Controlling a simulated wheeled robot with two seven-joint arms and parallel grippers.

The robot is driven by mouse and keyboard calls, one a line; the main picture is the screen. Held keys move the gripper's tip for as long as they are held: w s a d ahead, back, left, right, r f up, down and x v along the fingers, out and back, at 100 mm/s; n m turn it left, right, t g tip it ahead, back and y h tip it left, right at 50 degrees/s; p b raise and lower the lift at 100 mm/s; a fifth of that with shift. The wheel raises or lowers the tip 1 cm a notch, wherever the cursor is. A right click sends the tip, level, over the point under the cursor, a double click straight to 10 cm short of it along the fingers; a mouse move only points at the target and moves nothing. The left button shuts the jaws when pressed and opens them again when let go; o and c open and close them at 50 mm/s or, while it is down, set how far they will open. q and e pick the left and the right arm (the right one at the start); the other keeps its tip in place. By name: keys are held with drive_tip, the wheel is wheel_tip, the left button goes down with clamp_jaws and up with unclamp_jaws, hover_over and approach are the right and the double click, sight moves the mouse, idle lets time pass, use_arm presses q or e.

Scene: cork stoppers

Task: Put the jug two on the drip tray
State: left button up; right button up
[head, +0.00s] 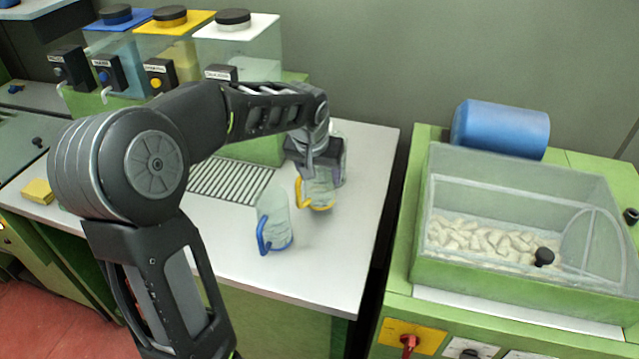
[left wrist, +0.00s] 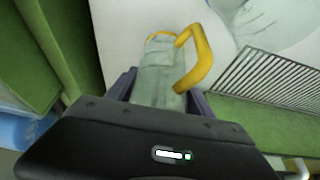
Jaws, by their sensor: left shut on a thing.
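A clear jug with a yellow handle (head: 319,193) stands near the right part of the white worktop. My left gripper (head: 318,172) is shut on it from behind and above. In the left wrist view the yellow-handled jug (left wrist: 158,78) sits between the gripper's fingers (left wrist: 158,95). A clear jug with a blue handle (head: 273,218) stands upright on the worktop, to the left and nearer the front edge. The slatted drip tray (head: 228,182) lies left of both jugs, partly hidden by my arm. Which jug is jug two cannot be told. My right gripper is not in view.
Several dispensers with taps (head: 238,50) stand at the back left of the worktop (head: 330,262). A yellow sponge (head: 37,191) lies at the left. A gap separates the worktop from a green machine (head: 480,280) holding corks at the right.

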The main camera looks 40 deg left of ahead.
sight(319, 185)
use_arm(q)
wheel_tip(319, 185, down, 3)
drive_tip(key=shift+f, duration=0.45)
drive_tip(key=shift+f, duration=0.15)
drive_tip(key=o, duration=1.4)
